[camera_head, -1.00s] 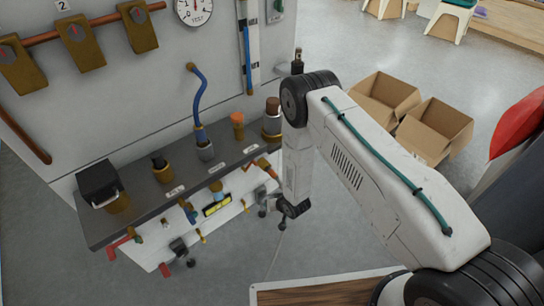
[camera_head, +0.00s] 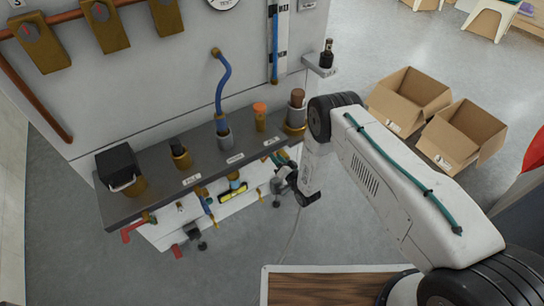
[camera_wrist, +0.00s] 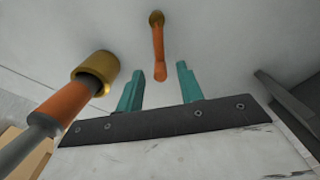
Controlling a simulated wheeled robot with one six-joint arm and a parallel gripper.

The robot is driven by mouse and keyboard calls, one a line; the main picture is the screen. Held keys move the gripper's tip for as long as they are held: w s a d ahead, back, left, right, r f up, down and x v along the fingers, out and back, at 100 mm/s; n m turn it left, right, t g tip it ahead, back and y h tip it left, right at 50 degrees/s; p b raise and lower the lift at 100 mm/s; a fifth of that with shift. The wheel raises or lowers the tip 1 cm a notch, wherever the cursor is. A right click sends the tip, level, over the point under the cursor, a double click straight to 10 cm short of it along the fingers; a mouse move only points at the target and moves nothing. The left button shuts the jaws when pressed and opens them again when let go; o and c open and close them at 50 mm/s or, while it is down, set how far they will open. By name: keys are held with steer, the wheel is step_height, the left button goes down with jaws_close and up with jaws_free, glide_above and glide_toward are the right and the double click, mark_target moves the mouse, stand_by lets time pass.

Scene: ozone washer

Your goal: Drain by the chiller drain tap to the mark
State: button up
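My gripper (camera_wrist: 156,76) has two teal fingers held apart with nothing between their tips. In the wrist view an orange tap handle or spout (camera_wrist: 159,50) with a brass collar comes out of the white wall just beyond the gap, apart from the fingers. In the head view my gripper (camera_head: 283,160) is at the right end of the grey shelf, partly hidden by my wrist. I cannot tell which tap is the chiller drain. A sight tube (camera_head: 276,45) with blue liquid and a MAX label is on the panel; its level is hard to read.
The grey shelf (camera_head: 135,207) carries several pipe stubs and a black box (camera_head: 117,165). Red (camera_head: 130,234) and blue (camera_head: 205,203) levers hang below. In the wrist view a thick orange-and-grey pipe (camera_wrist: 70,105) stands close on the left. Cardboard boxes (camera_head: 462,135) are on the floor at right.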

steer(key=shift+x, duration=0.8)
